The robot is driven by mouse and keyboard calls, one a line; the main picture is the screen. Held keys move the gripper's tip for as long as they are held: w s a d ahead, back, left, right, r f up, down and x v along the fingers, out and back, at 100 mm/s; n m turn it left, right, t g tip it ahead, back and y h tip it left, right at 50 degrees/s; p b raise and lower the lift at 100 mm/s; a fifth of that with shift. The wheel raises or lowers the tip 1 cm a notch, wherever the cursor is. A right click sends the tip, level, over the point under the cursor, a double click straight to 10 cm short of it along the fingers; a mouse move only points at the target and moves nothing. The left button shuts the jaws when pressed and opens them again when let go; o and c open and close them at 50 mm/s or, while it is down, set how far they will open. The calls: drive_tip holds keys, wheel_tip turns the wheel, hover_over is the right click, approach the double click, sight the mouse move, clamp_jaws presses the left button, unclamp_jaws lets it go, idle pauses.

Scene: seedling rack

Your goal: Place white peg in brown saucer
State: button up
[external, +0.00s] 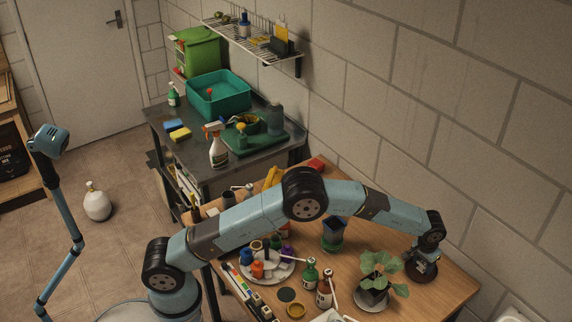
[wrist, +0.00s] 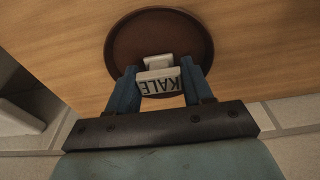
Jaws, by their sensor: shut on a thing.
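My gripper (wrist: 161,86) is shut on the white peg (wrist: 158,76), a small plant marker that reads KALE. In the wrist view the peg sits between the two blue fingers, in front of the round brown saucer (wrist: 160,33). Whether the peg touches the saucer cannot be told. In the external view my gripper (external: 423,266) is low over the saucer (external: 416,276) at the right end of the wooden table. The peg is mostly hidden there by the gripper.
A potted plant (external: 378,270) on a pale saucer stands just left of the brown saucer. A dark green pot (external: 332,235), bottles (external: 310,272) and a round tray of small bottles (external: 265,266) stand farther left. The wall runs behind the table.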

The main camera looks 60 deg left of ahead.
sight(423, 263)
drive_tip(key=o, duration=1.1)
drive_tip(key=shift+r, duration=0.1)
drive_tip(key=shift+r, duration=3.4)
